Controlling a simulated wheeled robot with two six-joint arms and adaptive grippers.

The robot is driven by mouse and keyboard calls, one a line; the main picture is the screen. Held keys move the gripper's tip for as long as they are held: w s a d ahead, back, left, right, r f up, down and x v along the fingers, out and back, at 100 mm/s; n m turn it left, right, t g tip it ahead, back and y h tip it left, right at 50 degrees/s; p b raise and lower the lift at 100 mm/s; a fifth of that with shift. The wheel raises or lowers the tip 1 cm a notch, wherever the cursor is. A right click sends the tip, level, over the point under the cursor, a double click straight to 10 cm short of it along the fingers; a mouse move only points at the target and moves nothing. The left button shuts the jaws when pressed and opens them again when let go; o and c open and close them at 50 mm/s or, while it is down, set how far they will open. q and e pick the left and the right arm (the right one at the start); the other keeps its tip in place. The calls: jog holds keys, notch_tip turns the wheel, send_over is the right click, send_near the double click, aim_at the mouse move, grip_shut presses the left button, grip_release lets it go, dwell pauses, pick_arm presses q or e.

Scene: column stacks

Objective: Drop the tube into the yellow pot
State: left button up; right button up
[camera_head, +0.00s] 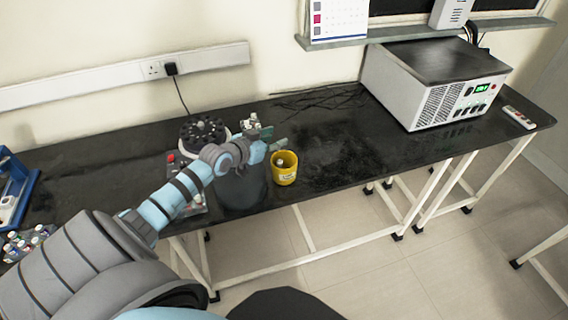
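The yellow pot (284,175) stands upright near the front edge of the black bench, with a label on its side. A small pale object (281,162) shows inside its mouth. It may be the tube, but it is too small to be sure. My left gripper (277,138) is just above and behind the pot, slightly to its left. Its fingers look spread apart, with nothing visible between them. My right gripper is not in view.
A dark cylinder (243,190) stands left of the pot, below my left wrist. A round black rotor-like device (203,132) is behind my arm. A grey box instrument (435,85) stands at the back right. The bench right of the pot is clear.

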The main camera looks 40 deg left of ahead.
pick_arm(q)
jog(key=v, duration=0.7)
